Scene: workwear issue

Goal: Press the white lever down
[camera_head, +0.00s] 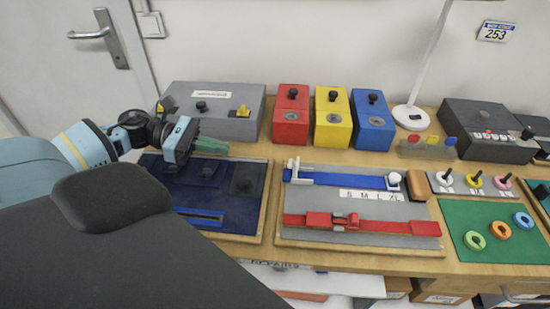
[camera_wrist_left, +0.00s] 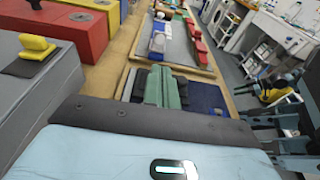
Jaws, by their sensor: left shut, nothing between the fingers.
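A small lever with a white collar and dark tip (camera_head: 446,179) stands upright at the left end of a grey panel (camera_head: 459,188), right of the middle of the bench. A yellow-collared lever (camera_head: 474,181) and a pink-collared one (camera_head: 503,183) stand beside it. My left gripper (camera_head: 212,147) is far to the left, above the dark blue mat board and in front of the grey box. Its green fingers are shut and empty; they also show in the left wrist view (camera_wrist_left: 162,86).
Between gripper and levers lies a board (camera_head: 375,212) with blue and red sliding bars. Behind stand a grey box (camera_head: 222,93), red (camera_head: 291,101), yellow (camera_head: 333,106) and blue (camera_head: 373,108) boxes, and a lamp base (camera_head: 411,119). A green mat (camera_head: 480,215) with rings lies front right.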

